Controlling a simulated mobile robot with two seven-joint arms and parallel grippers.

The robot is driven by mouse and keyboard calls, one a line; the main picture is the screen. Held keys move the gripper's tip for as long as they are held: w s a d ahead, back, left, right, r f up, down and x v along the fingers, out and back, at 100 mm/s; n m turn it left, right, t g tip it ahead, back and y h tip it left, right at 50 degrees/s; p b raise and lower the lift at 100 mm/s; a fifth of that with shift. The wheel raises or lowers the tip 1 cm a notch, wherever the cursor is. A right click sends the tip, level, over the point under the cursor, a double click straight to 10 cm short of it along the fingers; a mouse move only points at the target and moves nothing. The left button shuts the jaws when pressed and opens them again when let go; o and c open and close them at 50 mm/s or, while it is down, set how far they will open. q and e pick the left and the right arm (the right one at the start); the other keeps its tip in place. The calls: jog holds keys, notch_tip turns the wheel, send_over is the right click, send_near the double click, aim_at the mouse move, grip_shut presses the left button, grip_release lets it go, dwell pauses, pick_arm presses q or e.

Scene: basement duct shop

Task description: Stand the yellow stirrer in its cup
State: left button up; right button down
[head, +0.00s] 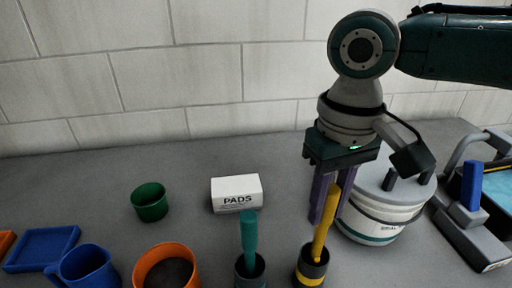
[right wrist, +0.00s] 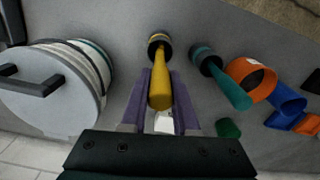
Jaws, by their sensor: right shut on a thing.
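The yellow stirrer (head: 325,220) is between the purple fingers of my right gripper (head: 322,214), which is shut on it. It leans slightly, its top to the right in the head view. Its lower end meets the mouth of a dark cup with a yellow band (head: 312,280); how deep it sits is hidden. In the right wrist view the stirrer (right wrist: 160,88) runs from between the fingers (right wrist: 160,100) to the yellow-banded cup (right wrist: 159,40). My left gripper is not in view.
A teal stirrer (head: 249,232) stands in a dark cup (head: 250,277) just left. A white lidded bucket (head: 382,222) is close on the right. An orange cup (head: 150,250), blue mug (head: 88,272), green cup (head: 150,205) and PADS box (head: 236,190) stand to the left.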

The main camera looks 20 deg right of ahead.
jog(key=c, duration=0.6)
grip_release()
notch_tip(320, 180, up, 10)
dwell(0.8)
